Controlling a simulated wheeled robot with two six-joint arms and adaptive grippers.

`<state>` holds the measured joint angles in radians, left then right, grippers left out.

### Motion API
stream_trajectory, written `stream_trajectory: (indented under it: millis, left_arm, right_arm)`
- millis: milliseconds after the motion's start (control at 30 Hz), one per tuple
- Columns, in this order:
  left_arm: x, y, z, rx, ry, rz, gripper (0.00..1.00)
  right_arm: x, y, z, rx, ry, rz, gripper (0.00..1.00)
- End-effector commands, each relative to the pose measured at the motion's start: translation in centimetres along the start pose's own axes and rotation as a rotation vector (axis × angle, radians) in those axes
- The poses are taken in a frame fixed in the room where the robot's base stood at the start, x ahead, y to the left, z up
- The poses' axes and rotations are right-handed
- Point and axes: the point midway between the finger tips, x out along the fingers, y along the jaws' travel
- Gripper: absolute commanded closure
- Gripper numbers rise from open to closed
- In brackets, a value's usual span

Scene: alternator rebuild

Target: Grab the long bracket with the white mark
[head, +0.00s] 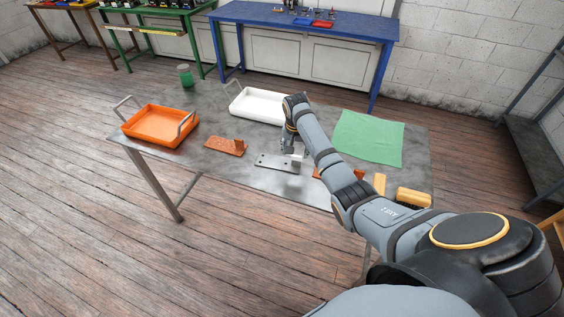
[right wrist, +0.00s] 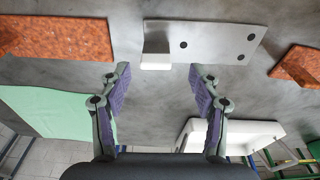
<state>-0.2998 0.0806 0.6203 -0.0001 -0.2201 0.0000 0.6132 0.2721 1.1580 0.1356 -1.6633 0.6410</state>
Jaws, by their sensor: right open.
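The grey long bracket (head: 275,163) lies flat near the front middle of the table. In the right wrist view the same bracket (right wrist: 215,42) shows dark holes and an upstanding tab with a white end (right wrist: 155,62). My right gripper (head: 294,150) is just above and behind the bracket's right end, hiding part of it. In the right wrist view the right gripper (right wrist: 158,72) is open and empty, its fingers apart and the bracket beyond the tips. My left gripper is not in view.
A rusty bracket (head: 226,147) lies left; another (head: 322,173) is partly behind my right arm. An orange tray (head: 160,140), white tray (head: 262,118), green cloth (head: 368,137), green can (head: 186,75), yellow block (head: 379,184) and brush (head: 413,198) share the table.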

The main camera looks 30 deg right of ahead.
Motion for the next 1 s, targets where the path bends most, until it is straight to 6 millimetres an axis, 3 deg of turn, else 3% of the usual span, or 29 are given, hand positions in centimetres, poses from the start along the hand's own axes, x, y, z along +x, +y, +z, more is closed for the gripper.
stream_trajectory:
  millis: [100,233,500,900,1000]
  left_arm:
    - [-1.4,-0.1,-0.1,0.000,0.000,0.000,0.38]
    - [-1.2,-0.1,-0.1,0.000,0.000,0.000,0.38]
    - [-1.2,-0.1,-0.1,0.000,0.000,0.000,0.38]
    - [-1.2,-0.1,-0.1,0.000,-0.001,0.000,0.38]
    - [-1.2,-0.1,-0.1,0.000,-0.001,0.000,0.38]
  right_arm:
    - [1.7,0.6,0.1,0.001,-0.004,0.003,0.37]
    - [3.7,0.5,0.1,0.000,-0.002,0.001,0.37]
    - [4.2,0.5,0.1,-0.001,0.001,0.000,0.37]
    - [4.2,0.6,0.1,-0.001,0.000,0.001,0.92]
    - [4.2,0.6,0.1,-0.001,0.000,0.001,1.00]
